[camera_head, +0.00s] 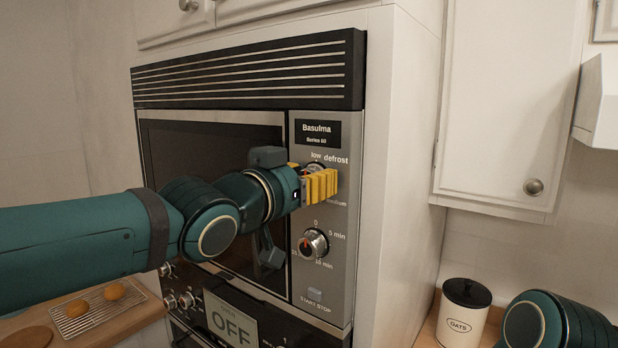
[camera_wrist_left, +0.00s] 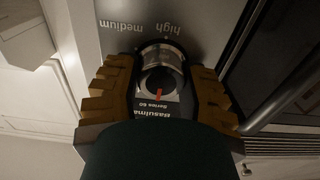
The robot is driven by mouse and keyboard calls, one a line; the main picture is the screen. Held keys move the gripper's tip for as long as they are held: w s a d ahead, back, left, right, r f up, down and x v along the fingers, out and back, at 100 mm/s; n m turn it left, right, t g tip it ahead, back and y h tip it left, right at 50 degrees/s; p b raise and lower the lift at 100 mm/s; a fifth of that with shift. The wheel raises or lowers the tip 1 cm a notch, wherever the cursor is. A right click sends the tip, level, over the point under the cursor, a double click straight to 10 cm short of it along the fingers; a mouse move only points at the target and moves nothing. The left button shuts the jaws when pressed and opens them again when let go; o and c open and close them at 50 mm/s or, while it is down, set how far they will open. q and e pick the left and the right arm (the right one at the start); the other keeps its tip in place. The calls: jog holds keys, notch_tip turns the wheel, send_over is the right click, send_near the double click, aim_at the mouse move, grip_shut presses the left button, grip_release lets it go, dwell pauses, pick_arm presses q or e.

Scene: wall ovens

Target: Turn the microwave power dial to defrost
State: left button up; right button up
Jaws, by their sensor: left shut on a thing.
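The microwave (camera_head: 215,155) is built into the wall, with its grey control panel (camera_head: 340,262) on the right. The power dial is mostly hidden by my left gripper (camera_head: 318,186) in the head view; "low" and "defrost" labels (camera_head: 329,158) show just above it. In the left wrist view the chrome power dial (camera_wrist_left: 160,68) sits between the yellow fingers of the left gripper (camera_wrist_left: 160,92), which is shut on it. Its red mark (camera_wrist_left: 159,95) points toward the bottom of that view. "Medium" and "high" labels show upside down beyond it. My right gripper is out of view.
The timer dial (camera_head: 313,243) is just below the left gripper, with a start/stop button (camera_head: 315,293) under it. An oven with an "OFF" display (camera_head: 232,322) is below. An oats canister (camera_head: 462,312) stands right of the oven cabinet, near my right arm.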

pick_arm(q)
jog(key=m+b, duration=0.1)
jog(key=m, duration=0.2)
jog(key=m+b, duration=0.1)
jog(key=m, duration=0.1)
jog(key=shift+m, duration=0.4)
jog(key=m, duration=0.2)
jog(key=shift+s+d+m+b, duration=0.1)
jog(key=shift+m+b, duration=0.2)
jog(key=shift+b, duration=0.05)
jog(key=shift+m, duration=1.7)
jog(key=shift+b, duration=0.3)
